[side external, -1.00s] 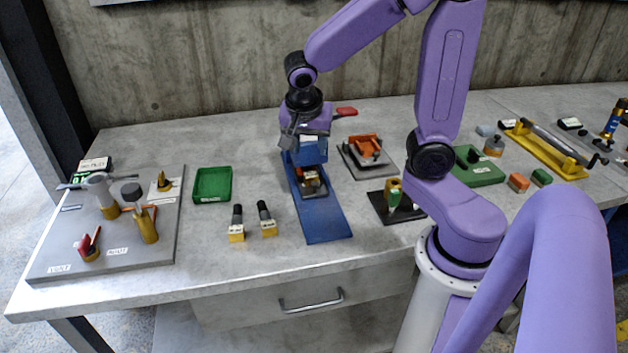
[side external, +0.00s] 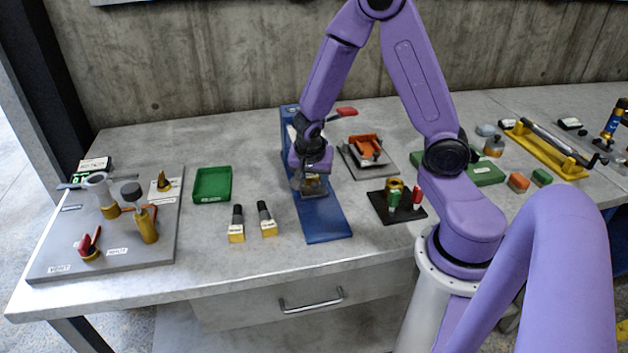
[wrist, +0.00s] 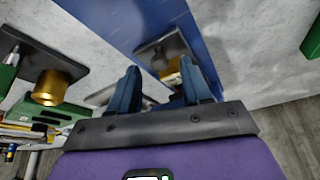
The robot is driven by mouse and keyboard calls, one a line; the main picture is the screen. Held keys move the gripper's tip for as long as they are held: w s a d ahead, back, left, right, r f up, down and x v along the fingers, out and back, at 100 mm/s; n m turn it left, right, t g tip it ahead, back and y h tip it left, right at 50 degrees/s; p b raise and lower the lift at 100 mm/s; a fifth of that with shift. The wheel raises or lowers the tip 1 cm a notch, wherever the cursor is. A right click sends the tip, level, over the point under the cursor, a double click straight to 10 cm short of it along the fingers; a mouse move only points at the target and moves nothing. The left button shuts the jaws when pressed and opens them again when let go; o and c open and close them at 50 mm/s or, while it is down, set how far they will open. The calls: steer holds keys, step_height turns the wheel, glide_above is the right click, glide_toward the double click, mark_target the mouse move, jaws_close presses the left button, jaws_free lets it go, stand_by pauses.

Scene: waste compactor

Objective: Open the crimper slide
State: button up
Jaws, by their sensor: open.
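The blue crimper (side external: 325,225) is a long blue base plate with an upright at its far end and a red handle (side external: 346,111) at its top right. A small dark and yellowish slide assembly (side external: 318,190) sits midway along the plate, partly hidden by my gripper. My gripper (side external: 309,192) is low over this assembly, pointing down. In the wrist view, my two blue fingers (wrist: 161,75) are apart, with a grey bracket and yellow part (wrist: 170,66) beyond and between them, over the blue plate (wrist: 130,20). I cannot tell whether the fingers touch it.
Two yellow-based posts (side external: 237,224) and a green tray (side external: 212,185) stand left of the crimper. A grey plate with an orange piece (side external: 366,150) and a black plate with coloured parts (side external: 395,208) lie close on its right. Bare table lies in front.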

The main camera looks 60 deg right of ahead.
steer(key=shift+x, duration=0.8)
jaws_close()
steer(key=s+a, duration=0.9)
jaws_free()
steer(key=shift+r, duration=0.1)
steer(key=v, duration=1.7)
